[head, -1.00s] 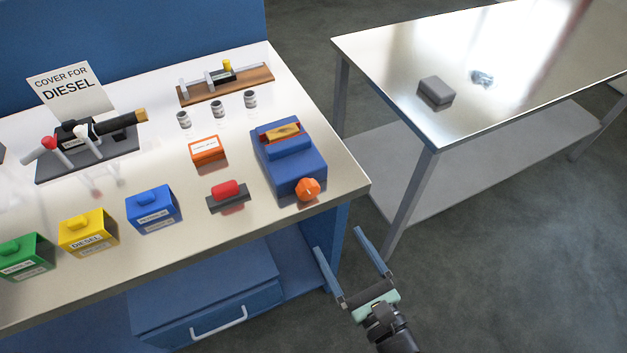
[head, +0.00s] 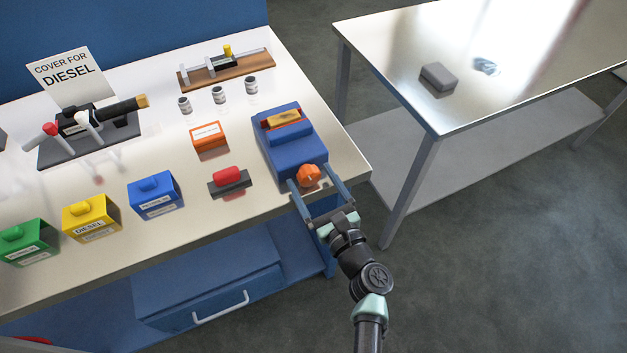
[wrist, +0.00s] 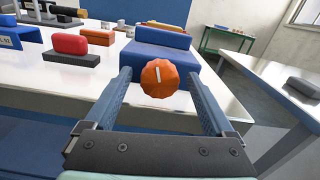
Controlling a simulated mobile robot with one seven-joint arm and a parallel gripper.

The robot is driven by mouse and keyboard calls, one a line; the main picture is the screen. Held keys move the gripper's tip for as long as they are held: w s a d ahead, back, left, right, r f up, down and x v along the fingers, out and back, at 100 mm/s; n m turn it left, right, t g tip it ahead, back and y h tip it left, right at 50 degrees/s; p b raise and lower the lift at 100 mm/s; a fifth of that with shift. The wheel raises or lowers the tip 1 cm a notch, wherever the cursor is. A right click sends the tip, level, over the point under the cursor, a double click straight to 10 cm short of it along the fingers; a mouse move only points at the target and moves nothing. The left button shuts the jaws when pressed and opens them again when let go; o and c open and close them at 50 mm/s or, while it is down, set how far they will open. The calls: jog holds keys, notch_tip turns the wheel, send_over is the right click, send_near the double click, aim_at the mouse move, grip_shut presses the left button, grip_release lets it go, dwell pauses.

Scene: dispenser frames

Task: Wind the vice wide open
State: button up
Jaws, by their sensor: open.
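The blue vice (head: 288,140) stands at the right front corner of the steel-topped bench. A brass-coloured piece (head: 284,119) lies between its jaws. The vice's orange knob (head: 309,175) faces the bench's front edge, and a white mark shows on it in the wrist view (wrist: 159,78). My gripper (head: 315,185) is open, with its two fingers on either side of the knob. In the wrist view my gripper's fingers (wrist: 160,88) stand apart from the knob, with gaps on both sides. I cannot tell how deep the knob sits between them.
A red-handled block (head: 230,180) and an orange box (head: 209,138) stand left of the vice. Blue (head: 156,196), yellow (head: 91,219) and green (head: 29,244) boxes line the bench front. A second steel table (head: 480,50) stands right, across a floor gap.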

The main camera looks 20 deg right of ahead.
jog(key=c, duration=1.4)
jog(key=shift+f, duration=0.1)
jog(key=shift+f+n+b, duration=0.1)
jog(key=shift+n+b, duration=1.1)
jog(key=shift+a+n+b, duration=0.1)
jog(key=shift+n+b, duration=1.15)
jog(key=shift+n, duration=0.45)
jog(key=o, duration=1.4)
